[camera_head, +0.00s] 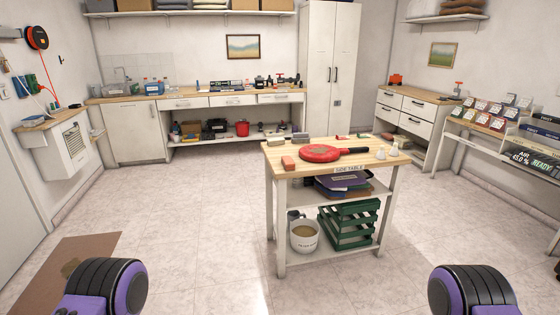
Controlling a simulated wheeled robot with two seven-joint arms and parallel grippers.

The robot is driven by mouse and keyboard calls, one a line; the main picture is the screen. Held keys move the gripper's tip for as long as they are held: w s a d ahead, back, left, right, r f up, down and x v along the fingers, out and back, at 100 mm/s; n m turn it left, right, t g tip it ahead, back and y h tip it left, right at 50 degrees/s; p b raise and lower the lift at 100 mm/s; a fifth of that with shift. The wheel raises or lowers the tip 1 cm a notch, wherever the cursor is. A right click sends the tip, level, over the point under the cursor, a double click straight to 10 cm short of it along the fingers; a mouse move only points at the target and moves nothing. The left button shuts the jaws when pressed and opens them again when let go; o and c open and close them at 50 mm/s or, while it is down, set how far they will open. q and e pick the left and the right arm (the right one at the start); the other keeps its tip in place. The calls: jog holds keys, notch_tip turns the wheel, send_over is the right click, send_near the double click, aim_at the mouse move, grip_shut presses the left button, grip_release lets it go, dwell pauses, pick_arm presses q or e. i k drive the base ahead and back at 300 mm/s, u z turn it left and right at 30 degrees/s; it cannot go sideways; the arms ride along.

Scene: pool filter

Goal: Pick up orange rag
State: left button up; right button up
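A small orange-red folded or block-like item (289,163) lies at the front left corner of the wooden side table (272,171). It may be the orange rag, but it is too small to be sure. Another orange-red item (395,79) sits on the drawer cabinet at the back right, and I cannot tell what it is. Only rounded purple and black parts of my arms show at the bottom left and bottom right. Neither gripper is in view.
A display rack (456,135) stands at right. A brown mat (66,270) lies at left. The tiled floor before the table is clear.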

aim_at(287, 161)
jog(key=u, duration=0.6)
jog(key=i, duration=0.75)
jog(key=u, duration=0.5)
jog(key=i, duration=0.9)
jog(key=z, duration=0.5)
